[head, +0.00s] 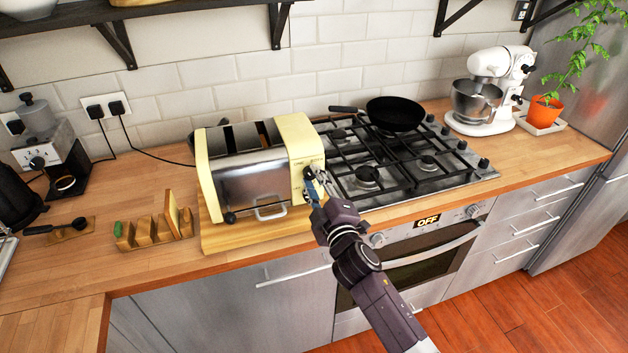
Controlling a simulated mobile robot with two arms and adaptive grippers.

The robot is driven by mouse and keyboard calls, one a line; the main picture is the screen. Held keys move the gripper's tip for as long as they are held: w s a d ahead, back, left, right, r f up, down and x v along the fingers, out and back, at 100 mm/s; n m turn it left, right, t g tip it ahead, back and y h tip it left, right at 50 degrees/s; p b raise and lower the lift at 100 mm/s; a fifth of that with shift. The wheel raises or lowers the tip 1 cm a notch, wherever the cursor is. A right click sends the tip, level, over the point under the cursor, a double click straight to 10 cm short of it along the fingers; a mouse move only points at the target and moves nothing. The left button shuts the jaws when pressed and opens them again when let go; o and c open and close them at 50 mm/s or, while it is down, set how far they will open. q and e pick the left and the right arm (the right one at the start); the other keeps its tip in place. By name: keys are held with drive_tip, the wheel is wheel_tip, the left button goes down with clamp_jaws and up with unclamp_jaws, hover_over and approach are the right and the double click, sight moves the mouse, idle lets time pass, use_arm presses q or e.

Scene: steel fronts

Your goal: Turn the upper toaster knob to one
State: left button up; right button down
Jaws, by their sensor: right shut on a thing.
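The toaster (254,175) is pale yellow and steel and stands on a wooden board (225,240) on the counter. Its knobs are on the yellow right end panel (305,150). My right gripper (311,182) is at that panel, with its fingers closed around a dark knob there. The fingers hide most of the knob and the panel's lower part. I cannot read the knob's setting or clearly tell from this view which knob it is. My left gripper is not in view.
A wooden toast rack (150,236) stands left of the toaster. A gas hob (400,165) with a black pan (394,113) lies right of it, close to my right gripper. A white mixer (490,90) stands farther right. The counter's front left is clear.

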drive_tip(key=c, duration=1.6)
unclamp_jaws()
drive_tip(key=shift+s, duration=0.1)
drive_tip(key=v, duration=1.1)
drive_tip(key=shift+s, duration=0.4)
